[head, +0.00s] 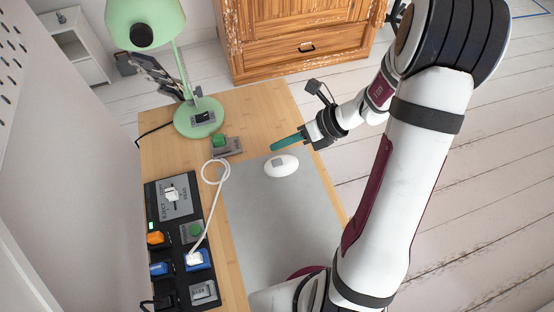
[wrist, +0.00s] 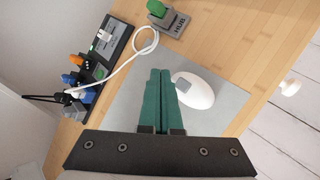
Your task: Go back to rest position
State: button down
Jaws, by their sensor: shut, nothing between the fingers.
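My gripper (head: 275,148) has teal fingers and reaches over the desk from the right in the head view. In the wrist view the fingers of my gripper (wrist: 160,72) lie pressed together with nothing between them. In the head view a white mouse-shaped object (head: 287,166) with a grey patch lies on the grey mat (head: 270,225) just below the fingertips. In the wrist view the same white object (wrist: 199,92) shows to the right of the fingers, partly hidden behind them. The gripper appears to be above the desk.
A green lamp (head: 199,118) stands at the back of the desk, with a small block with a green top (head: 220,141) near it. A black panel (head: 170,215) with colored plugs lines the left edge. A white cable (head: 213,205) loops from it. A wooden dresser (head: 290,45) stands behind.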

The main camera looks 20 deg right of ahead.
dwell(0.6)
jog(key=s+a+r+n+g, duration=0.3)
jog(key=s+a+r+n, duration=0.35)
jog(key=n, duration=0.35)
jog(key=s+r+n+h, duration=0.2)
jog(key=s+n+h, duration=0.1)
jog(key=s+n, duration=0.4)
jog(key=s+r+n+g+h, duration=0.1)
jog(key=s+r+n+h, duration=0.2)
jog(key=s+n, duration=0.5)
jog(key=shift+n+h, duration=0.3)
jog(key=shift+n, duration=0.4)
